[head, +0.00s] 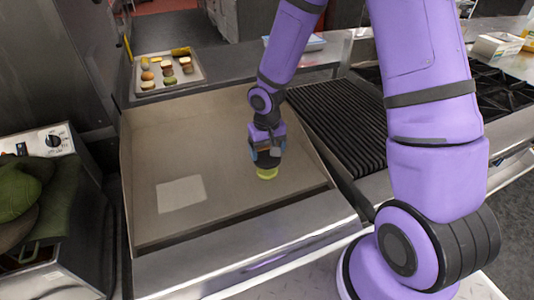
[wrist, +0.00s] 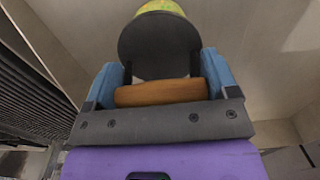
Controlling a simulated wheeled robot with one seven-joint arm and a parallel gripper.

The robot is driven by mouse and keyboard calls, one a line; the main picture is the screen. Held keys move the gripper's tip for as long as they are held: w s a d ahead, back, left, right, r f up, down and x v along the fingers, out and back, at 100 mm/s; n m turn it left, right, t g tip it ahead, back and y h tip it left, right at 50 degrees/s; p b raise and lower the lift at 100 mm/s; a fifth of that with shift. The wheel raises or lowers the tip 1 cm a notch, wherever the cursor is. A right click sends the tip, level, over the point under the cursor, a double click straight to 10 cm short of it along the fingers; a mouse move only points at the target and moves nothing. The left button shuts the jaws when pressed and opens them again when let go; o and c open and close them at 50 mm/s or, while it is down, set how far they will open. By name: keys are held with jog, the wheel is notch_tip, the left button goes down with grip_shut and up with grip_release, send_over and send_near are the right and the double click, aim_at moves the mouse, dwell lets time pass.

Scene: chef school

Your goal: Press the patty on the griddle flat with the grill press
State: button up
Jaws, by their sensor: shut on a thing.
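My gripper (head: 266,153) is over the right part of the griddle (head: 225,125), pointing down. In the wrist view its blue fingers are shut on the brown handle of the grill press (wrist: 161,92). The press has a dark round plate (wrist: 157,45), held out past the fingers. A yellow-green round thing, seemingly the patty (head: 267,173), shows just under the press on the griddle. It also shows past the plate's edge in the wrist view (wrist: 160,7); the plate hides the rest of it. I cannot tell whether plate and patty touch.
A pale square sheet or patch (head: 181,194) lies on the griddle at left. A ribbed grill (head: 340,125) adjoins at right. A tray (head: 146,94) with several small food items stands behind. Dark green items (head: 20,190) sit at far left. Raised walls edge the griddle.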

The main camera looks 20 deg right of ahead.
jog(key=shift+r, duration=2.75)
